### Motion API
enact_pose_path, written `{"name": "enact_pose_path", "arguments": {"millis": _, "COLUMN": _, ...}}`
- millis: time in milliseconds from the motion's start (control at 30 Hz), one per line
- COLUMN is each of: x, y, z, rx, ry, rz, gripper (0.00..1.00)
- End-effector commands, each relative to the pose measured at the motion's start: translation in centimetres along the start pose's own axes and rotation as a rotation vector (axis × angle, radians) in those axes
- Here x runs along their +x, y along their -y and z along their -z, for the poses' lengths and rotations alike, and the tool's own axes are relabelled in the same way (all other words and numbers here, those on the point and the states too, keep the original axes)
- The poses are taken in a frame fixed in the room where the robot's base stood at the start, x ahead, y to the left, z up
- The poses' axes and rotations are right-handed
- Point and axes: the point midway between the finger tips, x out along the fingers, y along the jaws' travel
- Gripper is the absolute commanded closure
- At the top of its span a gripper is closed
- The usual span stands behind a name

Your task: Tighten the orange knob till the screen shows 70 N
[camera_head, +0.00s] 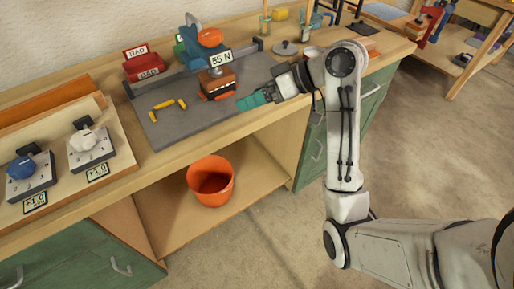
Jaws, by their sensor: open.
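The orange knob (210,37) is a rounded orange piece at the front of a blue device at the back of the grey work mat (185,122). The small screen (221,58) below it reads 55 N. It stands just above a brown block (216,80) with dark and orange parts below. My gripper (247,101) has teal fingers and points left, low over the right part of the mat. It is open, with nothing visible between the fingers. It is to the right of the brown block and well below the knob in the picture, apart from both.
Red blocks (142,63) with labels stand left of the blue device. Short yellow pieces (168,105) lie on the mat. Dial units with a blue knob (22,167) and a white knob (83,137) stand at left. An orange bucket (211,181) sits on the lower shelf.

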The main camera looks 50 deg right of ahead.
Motion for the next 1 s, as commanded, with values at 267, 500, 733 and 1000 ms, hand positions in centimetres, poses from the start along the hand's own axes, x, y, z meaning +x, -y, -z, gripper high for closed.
{"name": "enact_pose_path", "arguments": {"millis": 267, "x": 2.4, "y": 2.2, "z": -3.7, "rx": 0.088, "ry": 0.108, "rz": -0.036, "gripper": 0.14}}
{"name": "enact_pose_path", "arguments": {"millis": 500, "x": 3.6, "y": 4.0, "z": -7.3, "rx": 0.141, "ry": 0.206, "rz": -0.082, "gripper": 0.14}}
{"name": "enact_pose_path", "arguments": {"millis": 733, "x": 4.0, "y": 5.2, "z": -10.1, "rx": 0.17, "ry": 0.281, "rz": -0.122, "gripper": 0.14}}
{"name": "enact_pose_path", "arguments": {"millis": 1000, "x": 4.1, "y": 5.6, "z": -11.3, "rx": 0.179, "ry": 0.31, "rz": -0.14, "gripper": 0.14}}
